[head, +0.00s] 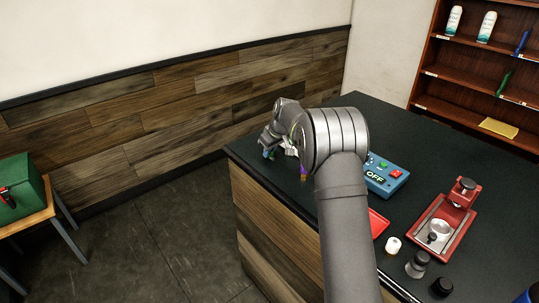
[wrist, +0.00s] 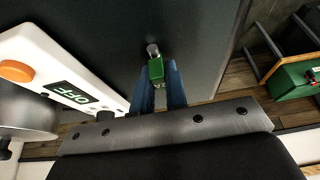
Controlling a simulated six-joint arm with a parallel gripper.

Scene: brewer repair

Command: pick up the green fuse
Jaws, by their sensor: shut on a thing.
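The green fuse (wrist: 156,69), a small green block with a grey metal end, is between the two blue fingers of my gripper (wrist: 162,88) in the wrist view. The gripper is shut on it. Dark counter surface shows behind the fuse; I cannot tell whether the fuse touches it. In the head view my gripper (head: 268,152) is over the counter's far left corner, and the fuse is too small there to make out clearly.
A white box (wrist: 75,75) with an OFF display and orange button is close left of the fingers. On the counter (head: 400,130) are a purple-and-orange piece (head: 303,173), a blue OFF box (head: 378,178), a red tray (head: 377,223) and a red press (head: 440,225). A green case (head: 25,188) stands apart.

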